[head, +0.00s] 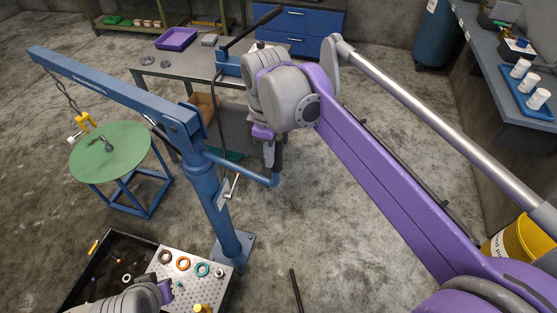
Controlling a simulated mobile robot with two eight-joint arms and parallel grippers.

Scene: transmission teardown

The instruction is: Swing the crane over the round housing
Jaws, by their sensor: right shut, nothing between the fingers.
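The blue crane has a post (212,195) on a floor plate and a boom (115,88) reaching to the upper left. A chain with a yellow hook block (82,122) hangs from the boom tip, over or beside a round green-topped stand (95,168). A blue push bar (240,168) runs right from the post. My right gripper (270,163) points down at the bar's upright end, shut and empty; whether it touches the bar is unclear. My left gripper (165,291) is partly seen at the bottom left; its fingers are unclear. I cannot make out a round housing for certain.
A grey workbench (180,67) with a purple tray (177,38) stands behind the crane. A perforated plate (215,271) with several rings and a dark bin (90,272) are at the lower left. A yellow drum (520,243) stands right. The middle floor is mostly clear.

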